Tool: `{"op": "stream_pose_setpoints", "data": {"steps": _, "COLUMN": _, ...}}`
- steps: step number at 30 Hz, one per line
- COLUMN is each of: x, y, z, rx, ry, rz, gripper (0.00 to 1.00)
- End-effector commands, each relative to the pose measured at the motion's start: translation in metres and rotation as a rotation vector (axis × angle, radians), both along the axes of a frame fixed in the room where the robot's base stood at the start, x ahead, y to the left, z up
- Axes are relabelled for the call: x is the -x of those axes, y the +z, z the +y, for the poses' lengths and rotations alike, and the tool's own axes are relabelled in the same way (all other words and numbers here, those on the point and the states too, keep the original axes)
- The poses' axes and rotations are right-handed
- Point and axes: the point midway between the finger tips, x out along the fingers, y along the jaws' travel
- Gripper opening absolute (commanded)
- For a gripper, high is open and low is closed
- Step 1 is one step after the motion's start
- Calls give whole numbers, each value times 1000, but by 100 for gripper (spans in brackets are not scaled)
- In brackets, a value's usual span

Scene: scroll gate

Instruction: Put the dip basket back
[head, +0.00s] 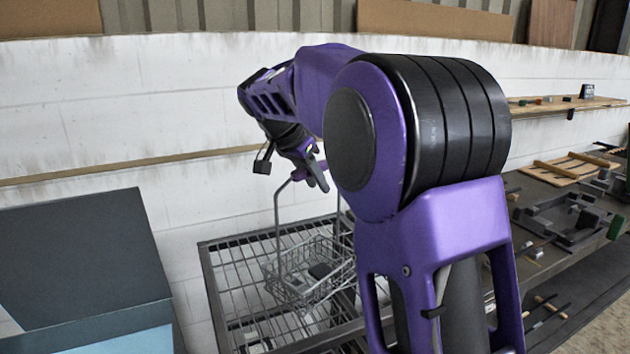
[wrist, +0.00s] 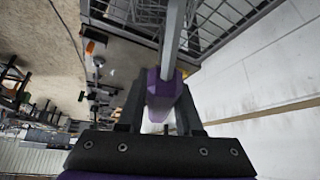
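The dip basket (head: 308,272) is a grey wire basket with a tall handle, and a dark item lies in it. It is at the wire rack (head: 212,290), left of my arm in the head view; I cannot tell whether it touches the rack. My gripper (head: 316,176) is at the top of the handle. In the wrist view my gripper (wrist: 160,112) has its dark fingers on both sides of the handle's purple grip (wrist: 163,88), closed on it. The grey handle bar (wrist: 172,40) runs away from the grip. My arm hides part of the rack.
A dark box (head: 85,262) with a light blue front stands left of the rack. A white wall (head: 120,110) with a wooden ledge runs behind. A workbench (head: 545,200) with tools and a shelf (head: 560,104) with small blocks are on the right.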

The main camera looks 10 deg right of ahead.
Motion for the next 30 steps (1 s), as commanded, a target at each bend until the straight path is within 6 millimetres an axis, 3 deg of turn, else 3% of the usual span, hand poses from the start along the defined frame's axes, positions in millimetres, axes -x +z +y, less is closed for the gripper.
{"op": "stream_pose_setpoints", "data": {"steps": 1, "x": 0, "y": 1, "z": 0, "rx": 0, "ry": 0, "rz": 0, "gripper": 45}}
{"op": "stream_pose_setpoints", "data": {"steps": 3, "x": 0, "y": 1, "z": 0, "rx": 0, "ry": 0, "rz": 0, "gripper": 57}}
{"op": "stream_pose_setpoints", "data": {"steps": 15, "x": 1, "y": 7, "z": 3, "rx": 0, "ry": 1, "rz": -2, "gripper": 57}}
{"op": "stream_pose_setpoints", "data": {"steps": 30, "x": 30, "y": 89, "z": 47, "rx": -1, "ry": 2, "rz": -3, "gripper": 57}}
